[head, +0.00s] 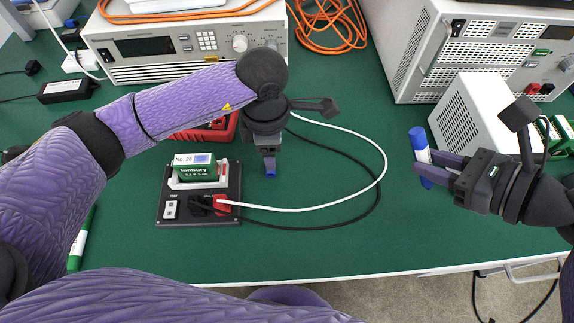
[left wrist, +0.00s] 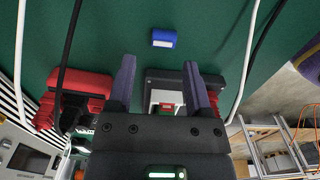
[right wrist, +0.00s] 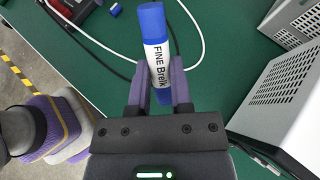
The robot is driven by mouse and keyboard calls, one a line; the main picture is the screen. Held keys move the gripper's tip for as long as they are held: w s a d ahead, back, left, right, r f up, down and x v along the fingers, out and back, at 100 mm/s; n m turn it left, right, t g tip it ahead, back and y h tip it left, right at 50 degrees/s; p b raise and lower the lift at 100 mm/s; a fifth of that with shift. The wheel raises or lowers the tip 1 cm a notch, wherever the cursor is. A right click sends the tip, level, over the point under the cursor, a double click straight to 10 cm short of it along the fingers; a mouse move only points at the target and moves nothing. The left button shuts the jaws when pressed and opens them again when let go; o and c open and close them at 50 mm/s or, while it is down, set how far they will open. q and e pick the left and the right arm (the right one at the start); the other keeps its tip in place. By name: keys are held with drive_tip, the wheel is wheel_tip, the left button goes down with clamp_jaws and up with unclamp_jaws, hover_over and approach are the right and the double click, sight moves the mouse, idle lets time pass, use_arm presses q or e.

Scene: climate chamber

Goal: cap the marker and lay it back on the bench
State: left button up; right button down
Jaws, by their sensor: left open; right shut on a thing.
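The marker (head: 421,155), white with blue ends and "FINE" lettering, is gripped by my right gripper (head: 436,172) above the right of the bench. It also fills the space between the fingers in the right wrist view (right wrist: 158,62), one blue end pointing away. I cannot make out a bare tip. A small blue cap (head: 270,172) lies on the green bench (head: 330,240). In the left wrist view the cap (left wrist: 164,38) lies beyond the open, empty fingers of my left gripper (left wrist: 163,75). In the head view this gripper (head: 269,157) is just above and behind the cap.
A black test board with a green battery pack (head: 197,170) stands left of the cap. White and black cables (head: 384,165) loop around its right. A green marker (head: 79,240) lies at the left. Instruments (head: 190,45) line the back; a white box (head: 472,115) stands at right.

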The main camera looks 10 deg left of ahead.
sight(421, 179)
use_arm(q)
wheel_tip(421, 179, down, 5)
drive_tip(key=b, duration=0.2)
drive_tip(key=shift+a+f+b, duration=0.1)
drive_tip(key=shift+f+b, duration=0.1)
drive_tip(key=shift+b, duration=0.2)
use_arm(e)
wheel_tip(421, 179, down, 3)
drive_tip(key=shift+w+f, duration=0.1)
drive_tip(key=shift+f, duration=0.05)
use_arm(q)
drive_tip(key=shift+r, duration=0.1)
clamp_jaws()
